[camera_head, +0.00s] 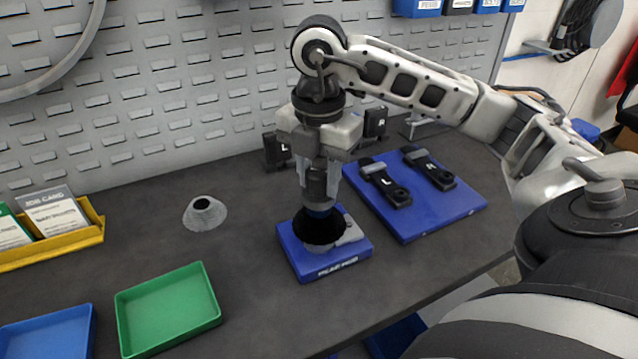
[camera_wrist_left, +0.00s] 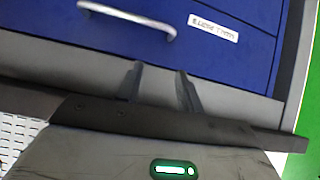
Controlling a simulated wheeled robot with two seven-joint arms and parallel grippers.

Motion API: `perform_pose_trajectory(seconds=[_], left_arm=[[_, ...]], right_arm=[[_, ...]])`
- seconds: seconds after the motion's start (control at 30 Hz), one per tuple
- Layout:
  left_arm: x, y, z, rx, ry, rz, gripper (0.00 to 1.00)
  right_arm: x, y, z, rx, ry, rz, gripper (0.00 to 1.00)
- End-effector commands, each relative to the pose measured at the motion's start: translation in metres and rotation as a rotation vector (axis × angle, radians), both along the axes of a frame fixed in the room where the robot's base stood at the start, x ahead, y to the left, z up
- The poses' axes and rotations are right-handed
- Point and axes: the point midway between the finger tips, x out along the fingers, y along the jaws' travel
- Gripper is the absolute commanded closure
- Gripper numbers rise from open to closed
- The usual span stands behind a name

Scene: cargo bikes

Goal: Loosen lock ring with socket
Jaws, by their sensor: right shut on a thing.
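My right gripper (camera_head: 318,170) points straight down in the head view and is shut on a dark upright socket tool (camera_head: 317,186). The tool's lower end, with a blue band, meets a black round part (camera_head: 320,229) on a small blue fixture block (camera_head: 300,268). I cannot tell the lock ring apart there; the tool and black part cover it. A light grey piece shows beside and under the black part. My left gripper (camera_wrist_left: 160,70) shows in the left wrist view, its two fingers apart and empty, in front of a blue drawer. It is not in the head view.
A grey cone (camera_head: 204,213) stands left of the block. A blue board (camera_head: 418,225) with two black pedals or crank parts marked L and R lies right. A green tray (camera_head: 168,308), blue tray (camera_head: 48,333) and yellow card holder (camera_head: 52,243) are at left. The blue drawer (camera_wrist_left: 235,60) has a metal handle.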

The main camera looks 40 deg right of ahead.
Motion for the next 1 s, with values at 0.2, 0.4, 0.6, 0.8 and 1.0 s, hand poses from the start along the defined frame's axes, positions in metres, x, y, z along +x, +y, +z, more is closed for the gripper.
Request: perform_pose_trajectory(seconds=[0.2,0.4,0.6,0.8,1.0], left_arm=[[-0.001,0.0,-0.003,0.0,0.001,0.0,0.64],[-0.001,0.0,-0.006,0.0,0.001,0.0,0.64],[-0.001,0.0,-0.009,0.001,0.003,0.0,0.64],[-0.002,0.0,-0.014,0.002,0.007,0.0,0.64],[-0.002,0.0,-0.016,0.002,0.008,0.0,0.64]], right_arm=[[0.0,0.0,-0.004,0.0,0.0,0.0,1.0],[0.0,0.0,-0.007,-0.001,0.0,0.0,1.0],[0.0,0.0,-0.01,-0.001,0.0,0.0,1.0],[0.0,0.0,-0.013,-0.001,0.0,0.0,1.0],[0.0,0.0,-0.016,-0.001,0.0,0.0,1.0]])
